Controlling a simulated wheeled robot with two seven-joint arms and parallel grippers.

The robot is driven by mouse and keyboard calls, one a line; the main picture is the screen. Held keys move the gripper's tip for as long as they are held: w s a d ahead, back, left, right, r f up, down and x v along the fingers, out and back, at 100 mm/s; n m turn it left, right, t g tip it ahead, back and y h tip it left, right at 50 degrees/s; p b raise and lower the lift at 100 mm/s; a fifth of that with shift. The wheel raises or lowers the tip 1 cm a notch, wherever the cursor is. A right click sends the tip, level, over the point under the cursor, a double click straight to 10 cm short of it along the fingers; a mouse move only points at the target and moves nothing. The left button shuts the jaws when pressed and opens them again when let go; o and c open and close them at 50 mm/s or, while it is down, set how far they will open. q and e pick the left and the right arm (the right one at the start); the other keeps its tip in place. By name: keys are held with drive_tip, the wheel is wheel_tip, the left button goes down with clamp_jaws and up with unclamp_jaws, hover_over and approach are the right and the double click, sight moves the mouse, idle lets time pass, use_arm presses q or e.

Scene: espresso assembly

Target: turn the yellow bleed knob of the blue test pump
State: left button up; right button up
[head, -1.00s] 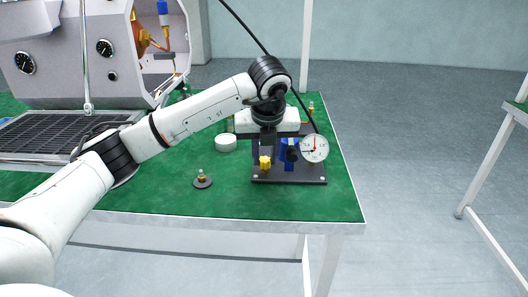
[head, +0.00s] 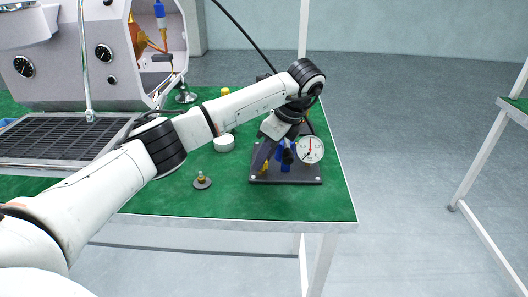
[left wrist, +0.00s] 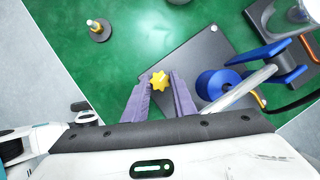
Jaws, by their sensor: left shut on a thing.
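The blue test pump (head: 286,161) stands on a dark base plate (head: 300,180) near the right end of the green table. A round white gauge (head: 310,149) faces the head camera. My left gripper (head: 264,165) reaches down at a tilt to the left side of the pump. In the left wrist view, its two purple-grey fingers (left wrist: 159,87) are closed around the star-shaped yellow bleed knob (left wrist: 159,80). My right gripper is not in view.
A small round part with a brass stem (head: 202,181) lies left of the plate. A white round piece (head: 224,144) sits behind it. The espresso machine (head: 90,60) fills the back left. A black hose (head: 243,35) runs above the pump. The table's front edge (head: 240,222) is close.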

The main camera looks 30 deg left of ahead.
use_arm(q)
drive_tip(key=n, duration=0.1)
drive_tip(key=n+g+p, duration=0.1)
drive_tip(key=n, duration=0.1)
drive_tip(key=shift+w+r+n, duration=0.15)
drive_tip(key=shift+r+n, duration=0.05)
drive_tip(key=shift+n, duration=0.1)
drive_tip(key=n+g+h+p, duration=0.1)
drive_tip(key=n, duration=0.2)
drive_tip(key=shift+f, duration=0.1)
drive_tip(key=shift+w+a+n+g, duration=0.15)
drive_tip(key=shift+n+g, duration=0.25)
drive_tip(key=shift+n, duration=0.3)
drive_tip(key=shift+n+h, duration=0.3)
drive_tip(key=o, duration=1)
drive_tip(key=shift+o, duration=0.2)
